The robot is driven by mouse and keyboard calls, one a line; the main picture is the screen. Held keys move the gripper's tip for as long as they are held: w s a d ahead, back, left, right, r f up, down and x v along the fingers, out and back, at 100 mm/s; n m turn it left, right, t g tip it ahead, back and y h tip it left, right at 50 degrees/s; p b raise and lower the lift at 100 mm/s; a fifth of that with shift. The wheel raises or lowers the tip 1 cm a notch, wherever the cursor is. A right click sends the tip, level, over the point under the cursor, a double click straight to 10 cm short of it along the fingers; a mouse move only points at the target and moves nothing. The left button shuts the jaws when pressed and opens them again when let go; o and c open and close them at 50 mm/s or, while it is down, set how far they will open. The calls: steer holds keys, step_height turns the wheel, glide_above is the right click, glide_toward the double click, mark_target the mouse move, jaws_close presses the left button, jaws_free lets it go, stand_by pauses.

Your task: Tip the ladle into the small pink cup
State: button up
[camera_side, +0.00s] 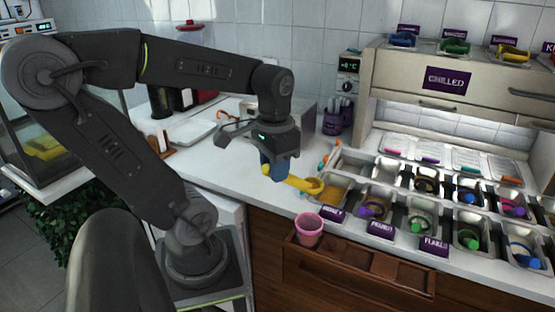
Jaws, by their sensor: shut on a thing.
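My gripper (264,147) is in the middle of the view, pointing down and shut on the ladle. The ladle (296,181) is yellow with a blue upper part, and its bowl end points right, over the counter's front edge near the first topping bins. I cannot tell what is in its bowl. The small pink cup (309,230) stands upright on the brown wooden ledge, below and slightly right of the ladle. The ladle and cup are apart. The gripper's fingertips are partly hidden by the blue part.
Metal topping bins (372,205) with several coloured scoops fill the counter to the right. The wooden ledge (350,262) has empty recesses right of the cup. A cabinet marked CHILLED (480,95) stands behind the bins. The white counter (225,172) is clear left of the ladle.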

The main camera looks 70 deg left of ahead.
steer(key=w+d+f+g+y, duration=0.1)
steer(key=d+f+y, duration=0.3)
steer(key=f+y, duration=0.4)
steer(key=w+d+f+g+y, duration=0.1)
steer(key=d+f+g+y, duration=0.3)
steer(key=f+y, duration=0.4)
steer(key=shift+w+d+f+y, duration=0.15)
steer(key=shift+d+f+y, duration=0.15)
steer(key=shift+y, duration=1.4)
steer(key=shift+r, duration=0.15)
stand_by(1.5)
